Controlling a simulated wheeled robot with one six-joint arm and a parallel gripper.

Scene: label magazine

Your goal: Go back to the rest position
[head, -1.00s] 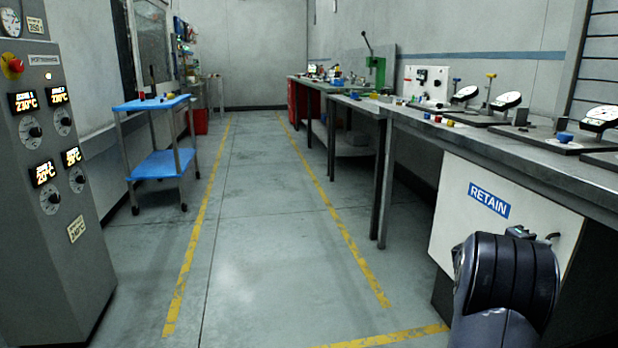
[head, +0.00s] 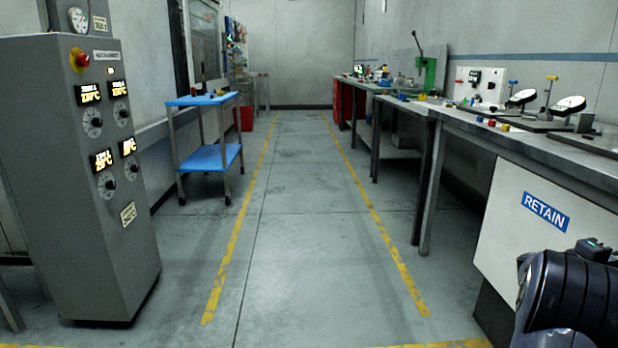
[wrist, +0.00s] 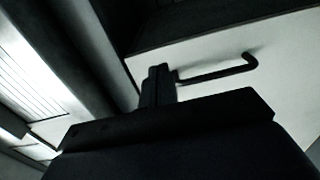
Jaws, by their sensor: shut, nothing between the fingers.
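My gripper shows in the wrist view, its dark fingertips (wrist: 157,82) together and empty. A dark bent handle (wrist: 222,74) on a pale panel (wrist: 285,45) appears just right of the fingertips; I cannot tell whether they touch. In the head view my dark arm is at the lower right corner, in front of the white cabinet front (head: 505,235) with the blue RETAIN label (head: 545,212). The fingers cannot be made out there.
A grey control cabinet (head: 85,190) stands at the left, with a blue two-shelf cart (head: 210,158) beyond it. A long bench (head: 560,150) with dial gauges (head: 568,105) runs along the right. The floor aisle (head: 300,230) between yellow lines is clear.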

